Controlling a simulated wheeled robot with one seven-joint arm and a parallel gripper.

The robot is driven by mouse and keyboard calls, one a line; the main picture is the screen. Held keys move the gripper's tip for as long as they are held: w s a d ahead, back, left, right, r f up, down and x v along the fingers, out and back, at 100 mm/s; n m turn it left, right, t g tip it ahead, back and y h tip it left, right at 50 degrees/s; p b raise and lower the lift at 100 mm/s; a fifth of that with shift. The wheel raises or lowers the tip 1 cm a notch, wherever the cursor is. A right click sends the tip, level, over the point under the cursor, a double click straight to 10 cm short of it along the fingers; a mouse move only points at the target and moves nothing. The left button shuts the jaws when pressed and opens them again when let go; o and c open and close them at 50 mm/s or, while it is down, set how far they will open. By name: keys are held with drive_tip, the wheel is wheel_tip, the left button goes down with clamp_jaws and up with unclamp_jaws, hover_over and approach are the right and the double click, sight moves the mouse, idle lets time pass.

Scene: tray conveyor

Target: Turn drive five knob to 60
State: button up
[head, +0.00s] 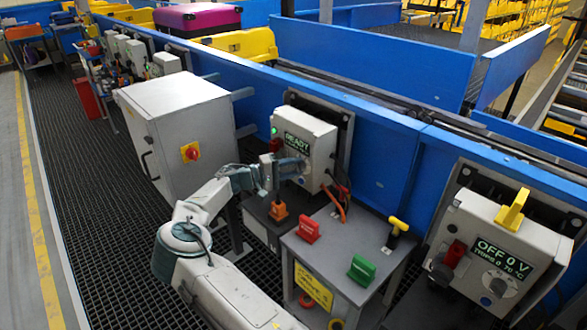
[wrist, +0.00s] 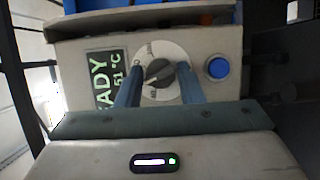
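The drive box (head: 318,150) is a light grey housing on the blue conveyor side, with a green-lit display (head: 296,143) reading READY. In the wrist view the display (wrist: 108,78) shows "ADY" and 51 °C. The knob (wrist: 158,73) is dark grey on a round pale dial (wrist: 152,52); the dial's figures are too small to read. My gripper (wrist: 160,82) has its two blue-grey fingers on either side of the knob, with pale dial showing between them and it. In the head view my gripper (head: 283,172) is at the box front and hides the knob.
A blue button (wrist: 218,68) sits right of the dial. A small grey cart (head: 345,245) with red and green tags and a yellow-handled item stands in front. Another drive box (head: 495,250) reads OFF 0 V. A grey cabinet (head: 180,130) stands to the left.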

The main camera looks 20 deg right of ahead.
drive_tip(key=shift+o, duration=1.1)
drive_tip(key=a+b, duration=0.1)
drive_tip(key=a, duration=1.3)
drive_tip(key=shift+d, duration=0.1)
